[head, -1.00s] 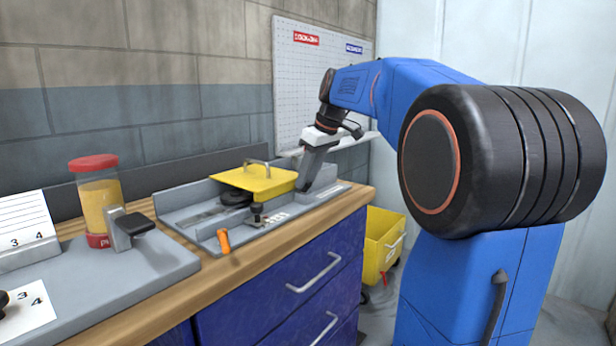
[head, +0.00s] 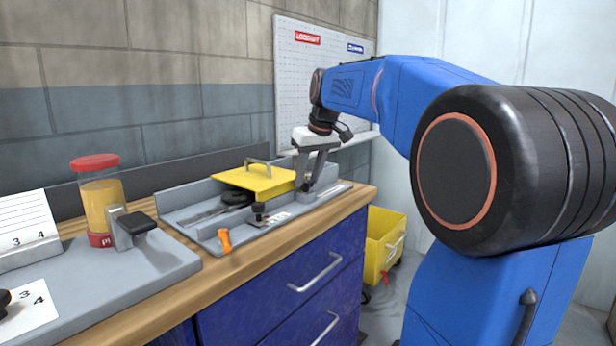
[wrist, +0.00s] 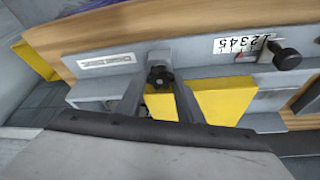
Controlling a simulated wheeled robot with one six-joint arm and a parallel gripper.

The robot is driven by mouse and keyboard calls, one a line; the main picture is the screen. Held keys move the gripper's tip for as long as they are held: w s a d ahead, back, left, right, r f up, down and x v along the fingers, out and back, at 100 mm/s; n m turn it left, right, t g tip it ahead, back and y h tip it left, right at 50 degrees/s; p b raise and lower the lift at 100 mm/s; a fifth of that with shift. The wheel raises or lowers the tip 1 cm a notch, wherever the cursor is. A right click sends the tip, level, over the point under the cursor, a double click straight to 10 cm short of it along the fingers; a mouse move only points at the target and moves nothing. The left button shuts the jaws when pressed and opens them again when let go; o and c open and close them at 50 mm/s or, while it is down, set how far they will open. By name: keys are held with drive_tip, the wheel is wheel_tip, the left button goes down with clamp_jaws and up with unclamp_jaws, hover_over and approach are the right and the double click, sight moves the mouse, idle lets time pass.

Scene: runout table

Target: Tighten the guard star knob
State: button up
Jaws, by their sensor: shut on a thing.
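The guard is a yellow cover (head: 255,180) with a grey handle, set on the grey runout table (head: 181,193); its yellow edge also shows in the wrist view (wrist: 225,100). The black star knob (wrist: 160,78) is at the guard's right end, between my fingertips. My gripper (head: 308,187) points down at this end with a finger on each side of the knob, shut on it. In the wrist view my gripper (wrist: 158,85) partly blocks the guard. How tight the knob is cannot be told.
A black knob (wrist: 287,58) stands beside a number scale (wrist: 240,44). An orange handle (head: 224,240) lies at the table's front. A red-lidded jar (head: 100,200) stands at left. A yellow bin (head: 384,240) is on the floor at right.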

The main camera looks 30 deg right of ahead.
drive_tip(key=o, duration=1.1)
drive_tip(key=shift+c, duration=0.2)
drive_tip(key=v, duration=1.7)
drive_tip(key=shift+r, duration=0.25)
drive_tip(key=s+a+f, duration=0.5)
drive_tip(key=s+f, duration=0.3)
drive_tip(key=f, duration=0.5)
drive_tip(key=s+a+f, duration=0.5)
drive_tip(key=s+f, duration=0.3)
drive_tip(key=f, duration=0.5)
drive_tip(key=s+a+f, duration=0.5)
drive_tip(key=s+f, duration=0.3)
drive_tip(key=f, duration=0.5)
drive_tip(key=shift+s+a+f, duration=0.2)
drive_tip(key=shift+s+f, duration=0.05)
